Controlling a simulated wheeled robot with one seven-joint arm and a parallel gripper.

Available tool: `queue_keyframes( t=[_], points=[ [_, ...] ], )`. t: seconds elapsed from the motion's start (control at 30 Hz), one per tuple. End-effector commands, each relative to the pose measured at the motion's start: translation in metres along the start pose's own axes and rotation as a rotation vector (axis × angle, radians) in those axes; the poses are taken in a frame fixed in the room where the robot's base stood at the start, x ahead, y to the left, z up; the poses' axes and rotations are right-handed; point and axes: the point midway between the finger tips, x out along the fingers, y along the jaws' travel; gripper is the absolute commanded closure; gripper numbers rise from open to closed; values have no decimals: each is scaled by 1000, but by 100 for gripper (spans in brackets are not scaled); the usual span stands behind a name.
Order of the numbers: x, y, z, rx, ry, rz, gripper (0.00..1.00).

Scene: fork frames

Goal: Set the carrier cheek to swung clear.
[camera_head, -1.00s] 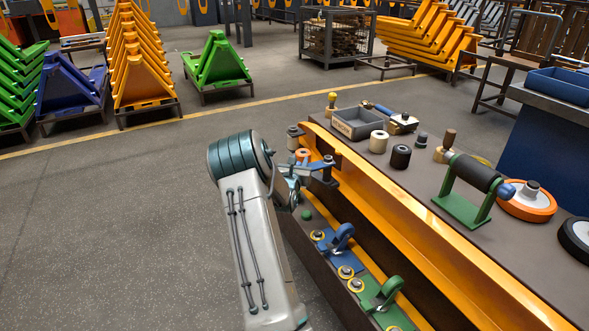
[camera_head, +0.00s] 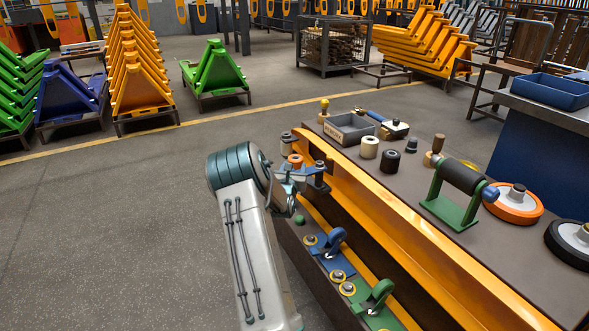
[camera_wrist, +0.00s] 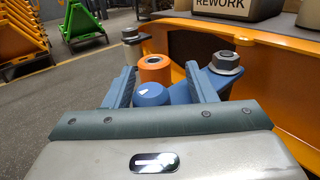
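The carrier cheek appears to be the blue plate (camera_wrist: 213,82) in the wrist view, pivoted under a grey hex bolt at its right, with a round blue knob (camera_wrist: 152,94) at its near left end. It also shows as a small blue arm (camera_head: 314,171) at the bench's near corner. My gripper (camera_wrist: 160,78) has its two fingers apart, one on each side of the knob. A gap shows on the knob's right; contact on its left cannot be told. An orange roller (camera_wrist: 155,69) stands upright just behind the knob. My gripper in the head view (camera_head: 290,176) is partly hidden by my wrist.
A yellow rail (camera_head: 400,230) runs along the bench edge. A grey REWORK bin (camera_head: 349,129), small rollers, a green stand (camera_head: 449,207) and wheels sit on the bench top. Blue and green casters line the lower shelf. Floor to the left is clear.

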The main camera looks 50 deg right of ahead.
Motion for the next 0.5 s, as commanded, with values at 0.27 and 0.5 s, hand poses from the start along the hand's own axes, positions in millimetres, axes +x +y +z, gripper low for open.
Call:
queue_keyframes(
  t=[0.27,0.5],
  points=[
    [-7,5,1,1,2,7,49],
    [-45,6,3,1,3,9,49]
  ],
)
